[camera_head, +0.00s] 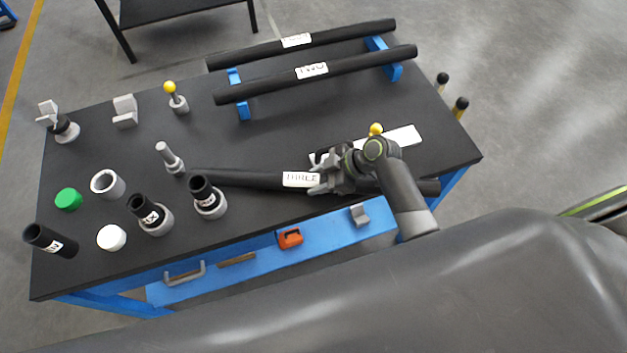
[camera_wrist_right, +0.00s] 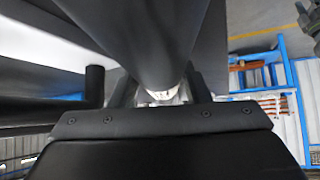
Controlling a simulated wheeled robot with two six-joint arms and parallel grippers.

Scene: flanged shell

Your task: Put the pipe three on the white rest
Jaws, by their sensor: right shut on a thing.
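Pipe three (camera_head: 235,180) is a long black tube with a white "THREE" label, lying crosswise over the front right of the black table (camera_head: 262,140). My right gripper (camera_head: 328,178) is shut on it just right of the label. The pipe also fills the top of the right wrist view (camera_wrist_right: 140,35), between the fingers. I cannot tell whether it touches the table. A flat white piece (camera_head: 402,137), perhaps the white rest, lies behind my gripper, partly hidden by my arm. My left gripper is not in view.
Two black pipes, one labelled "TWO" (camera_head: 350,66), lie on blue rests (camera_head: 243,108) at the back. The table's middle is mostly clear.

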